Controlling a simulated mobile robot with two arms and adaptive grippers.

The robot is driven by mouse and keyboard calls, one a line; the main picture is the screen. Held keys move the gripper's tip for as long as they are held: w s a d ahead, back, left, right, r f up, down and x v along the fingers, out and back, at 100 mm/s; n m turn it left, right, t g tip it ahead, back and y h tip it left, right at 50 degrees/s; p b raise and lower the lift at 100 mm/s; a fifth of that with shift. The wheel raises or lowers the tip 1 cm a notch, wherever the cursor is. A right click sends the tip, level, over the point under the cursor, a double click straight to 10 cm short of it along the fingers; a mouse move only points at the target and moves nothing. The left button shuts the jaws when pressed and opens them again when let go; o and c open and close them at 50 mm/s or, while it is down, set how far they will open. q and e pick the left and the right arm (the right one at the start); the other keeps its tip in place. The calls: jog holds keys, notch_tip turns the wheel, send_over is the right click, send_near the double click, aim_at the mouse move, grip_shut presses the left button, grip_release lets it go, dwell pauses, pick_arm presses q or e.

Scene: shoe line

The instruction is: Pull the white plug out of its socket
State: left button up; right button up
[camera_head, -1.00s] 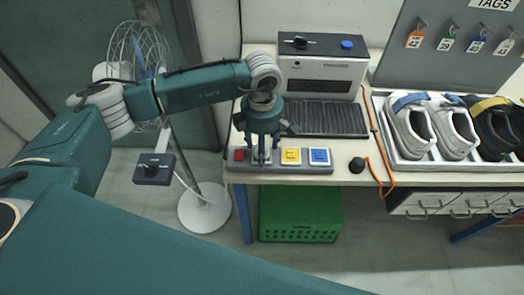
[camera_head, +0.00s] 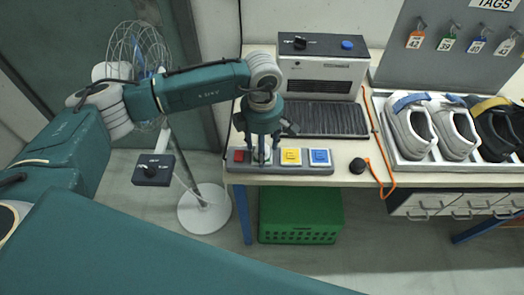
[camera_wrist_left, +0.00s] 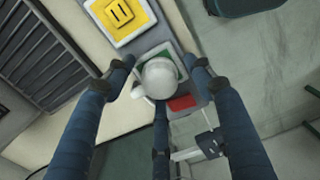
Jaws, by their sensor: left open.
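The white plug (camera_wrist_left: 160,78) is round and sits at the green socket (camera_wrist_left: 178,62) of a grey socket strip (camera_head: 238,168). My left gripper (camera_head: 263,158) points down over this strip. In the left wrist view its fingers (camera_wrist_left: 163,88) are spread around the plug, with gaps showing beside it. In the head view the fingers largely hide the plug and the green socket. The red socket (camera_head: 239,156) is to the left, and the yellow socket (camera_head: 291,156) and blue socket (camera_head: 320,156) are to the right. My right gripper is not in view.
A grey machine (camera_head: 320,72) and a dark ribbed mat (camera_head: 327,119) stand behind the strip. A black knob (camera_head: 357,165) with an orange cord (camera_head: 387,180) is to the right. Shoes fill a tray (camera_head: 425,168). A wire-cage fan (camera_head: 135,50) and a switch box (camera_head: 153,170) stand left.

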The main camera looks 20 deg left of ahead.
pick_arm(q)
jog(key=shift+b, duration=0.3)
grip_shut()
jog(key=shift+r, duration=0.1)
jog(key=shift+r, duration=0.1)
jog(key=shift+w+r, duration=0.1)
jog(key=shift+r, duration=0.05)
jog(key=shift+r+p, duration=1.15)
jog(key=shift+r, duration=1.55)
